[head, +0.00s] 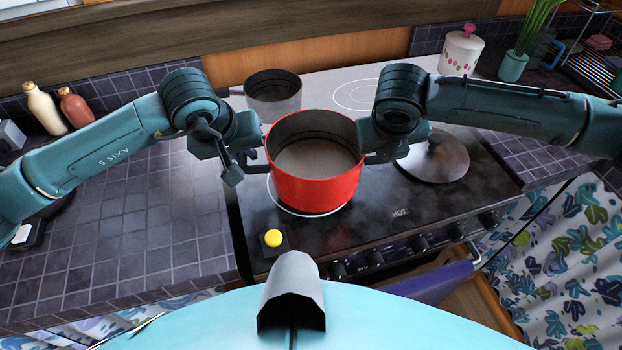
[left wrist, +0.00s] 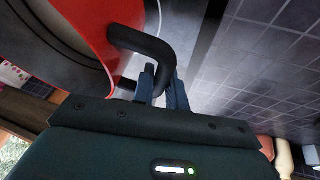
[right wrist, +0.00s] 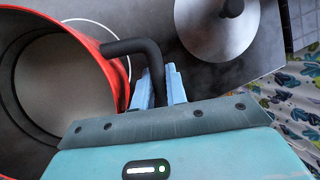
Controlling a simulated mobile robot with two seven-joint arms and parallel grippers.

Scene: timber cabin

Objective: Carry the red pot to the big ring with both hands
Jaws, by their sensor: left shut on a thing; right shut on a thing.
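The red pot (head: 313,192) is upright and open at the front left of the black hob, its inside looking empty. My left gripper (head: 250,163) is shut on its left black handle, which shows in the left wrist view (left wrist: 148,45). My right gripper (head: 368,155) is shut on the right black handle, seen in the right wrist view (right wrist: 138,47). A white ring (head: 310,216) shows around the pot's foot; I cannot tell whether the pot touches the hob. A larger pale ring (head: 358,95) is marked on the hob at the back, clear of things.
A grey pot (head: 273,90) stands at the back left of the hob. A round lid (head: 437,158) lies right of the red pot. A yellow button (head: 273,238) sits at the front left. A white jar (head: 461,52) and a plant pot (head: 512,65) stand back right.

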